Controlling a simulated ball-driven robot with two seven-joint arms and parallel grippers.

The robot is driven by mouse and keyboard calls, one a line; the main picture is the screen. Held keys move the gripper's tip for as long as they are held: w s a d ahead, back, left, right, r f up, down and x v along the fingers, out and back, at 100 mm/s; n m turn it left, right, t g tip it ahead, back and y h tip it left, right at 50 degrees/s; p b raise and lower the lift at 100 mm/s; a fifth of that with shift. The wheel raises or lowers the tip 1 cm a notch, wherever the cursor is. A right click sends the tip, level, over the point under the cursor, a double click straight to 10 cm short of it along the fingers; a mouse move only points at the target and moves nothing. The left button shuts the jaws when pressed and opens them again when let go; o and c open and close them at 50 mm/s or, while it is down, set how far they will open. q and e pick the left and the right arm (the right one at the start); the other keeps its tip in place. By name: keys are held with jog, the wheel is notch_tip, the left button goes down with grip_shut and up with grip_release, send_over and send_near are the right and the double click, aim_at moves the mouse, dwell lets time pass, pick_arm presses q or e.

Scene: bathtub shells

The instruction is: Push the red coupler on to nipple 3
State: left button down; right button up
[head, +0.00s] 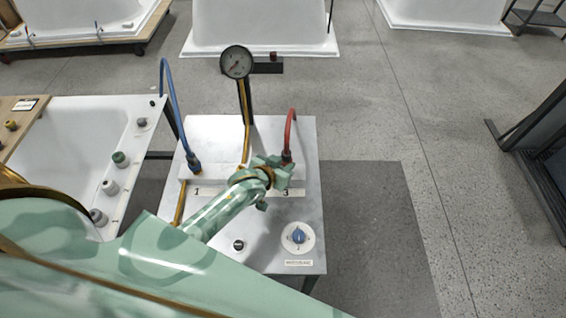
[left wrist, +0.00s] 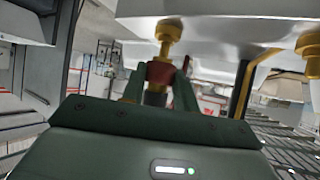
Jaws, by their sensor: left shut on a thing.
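My left gripper (head: 280,168) is at the right end of the white block on the panel, by the label 3. In the left wrist view its fingers (left wrist: 160,88) are shut on the red coupler (left wrist: 159,73). The red hose (head: 291,122) rises from the coupler in the head view, where the gripper hides most of the coupler. In the left wrist view brass nipple 3 (left wrist: 167,36) is in line with the coupler, its tip at the coupler's mouth. I cannot tell how far the nipple is inside. My right gripper is not in view.
A blue hose (head: 171,105) ends at the label 1 on the block's left. A blue knob (head: 298,235) is on the panel front. A white tub (head: 75,150) is on the left.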

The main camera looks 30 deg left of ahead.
pick_arm(q)
jog(key=shift+f+b, duration=0.45)
jog(key=shift+f, duration=0.45)
jog(key=c, duration=1)
grip_release()
jog(key=p+v, duration=0.3)
jog(key=v, duration=1.3)
jog(key=shift+s, duration=0.2)
